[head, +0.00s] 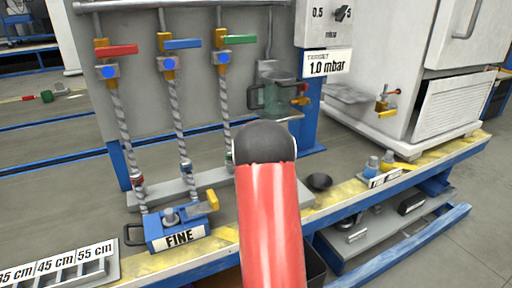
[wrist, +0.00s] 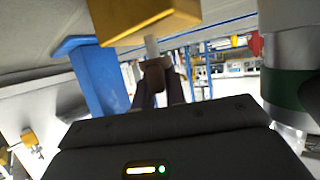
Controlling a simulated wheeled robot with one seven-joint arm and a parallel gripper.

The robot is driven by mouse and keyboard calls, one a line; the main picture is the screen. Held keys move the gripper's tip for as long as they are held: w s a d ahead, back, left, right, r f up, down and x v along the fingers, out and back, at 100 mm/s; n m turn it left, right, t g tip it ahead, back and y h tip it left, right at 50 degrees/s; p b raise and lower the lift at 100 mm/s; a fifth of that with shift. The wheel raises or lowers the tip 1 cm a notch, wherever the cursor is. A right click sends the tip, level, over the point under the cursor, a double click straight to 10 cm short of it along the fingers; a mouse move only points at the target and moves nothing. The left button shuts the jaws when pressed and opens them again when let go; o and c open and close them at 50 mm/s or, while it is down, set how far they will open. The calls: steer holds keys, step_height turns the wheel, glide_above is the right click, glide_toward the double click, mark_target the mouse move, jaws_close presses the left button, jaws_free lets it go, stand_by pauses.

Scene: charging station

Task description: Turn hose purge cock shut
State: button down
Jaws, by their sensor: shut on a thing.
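In the wrist view my gripper (wrist: 158,73) is shut, its dark fingertips meeting at a small pale stem (wrist: 152,46) that sticks out of a yellow block (wrist: 140,18). I cannot tell for sure whether this stem is the hose purge cock. In the head view my red arm (head: 270,220) and its dark joint cover the middle, so the gripper cannot be made out clearly. Three hoses hang at the left from valves with a red lever (head: 116,50), a blue lever (head: 182,44) and a green lever (head: 240,40).
A blue block marked FINE (head: 178,236) stands at the bench's front edge. A white cabinet (head: 408,85) with a small yellow valve (head: 383,106) stands at right. In the wrist view a pale cylinder with a green band (wrist: 285,88) is close on the right, and a blue bar (wrist: 92,75) at left.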

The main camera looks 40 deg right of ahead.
steer(key=shift+f, duration=0.15)
steer(key=c, duration=1.4)
jaws_free()
steer(key=shift+c, duration=0.2)
steer(key=shift+a, duration=0.1)
steer(key=v, duration=0.7)
steer(key=shift+s+a+b, duration=0.15)
steer(key=shift+s+b, duration=0.1)
steer(key=shift+b, duration=0.1)
